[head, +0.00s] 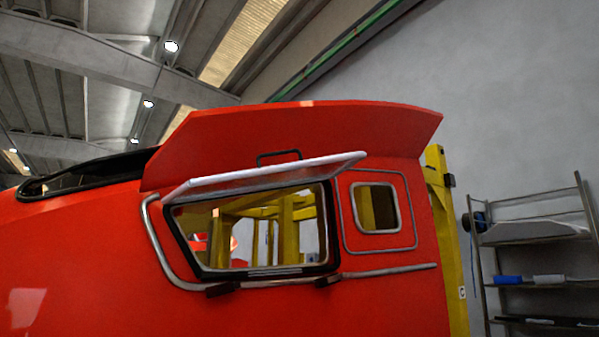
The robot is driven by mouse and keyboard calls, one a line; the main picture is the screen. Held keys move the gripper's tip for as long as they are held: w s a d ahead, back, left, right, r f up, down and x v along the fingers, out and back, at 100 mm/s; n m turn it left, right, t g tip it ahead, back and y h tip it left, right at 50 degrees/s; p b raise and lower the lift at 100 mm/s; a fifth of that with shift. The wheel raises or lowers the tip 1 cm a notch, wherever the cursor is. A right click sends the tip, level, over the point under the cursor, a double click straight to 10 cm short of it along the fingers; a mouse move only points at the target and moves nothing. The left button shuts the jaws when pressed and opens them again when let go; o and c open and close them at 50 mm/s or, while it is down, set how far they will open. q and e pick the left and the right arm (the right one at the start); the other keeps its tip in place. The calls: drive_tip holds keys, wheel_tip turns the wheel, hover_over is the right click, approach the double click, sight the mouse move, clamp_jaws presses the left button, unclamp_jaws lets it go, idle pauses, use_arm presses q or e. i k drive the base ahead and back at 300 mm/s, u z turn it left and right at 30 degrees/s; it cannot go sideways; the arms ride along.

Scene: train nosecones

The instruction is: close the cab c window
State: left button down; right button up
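The red train cab (90,255) fills the left and middle of the head view. Its side has a large window opening (255,232) with a black frame, and yellow structures show through it. A pale, thin window panel (265,175) stands out from the top edge of this opening, tilted outward, so the window looks open. A dark bar handle (278,155) shows just above the panel. No label for cab c is visible. Neither of my grippers is in view.
A wide red panel (330,130) juts out above the window. A smaller framed window (376,208) is to the right. Grey rails run around the windows. A metal shelf rack (530,282) and a yellow post (440,200) stand at the right.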

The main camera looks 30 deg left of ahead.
sight(326, 171)
drive_tip(key=z, duration=0.4)
drive_tip(key=i, duration=1.5)
drive_tip(key=u, duration=2.4)
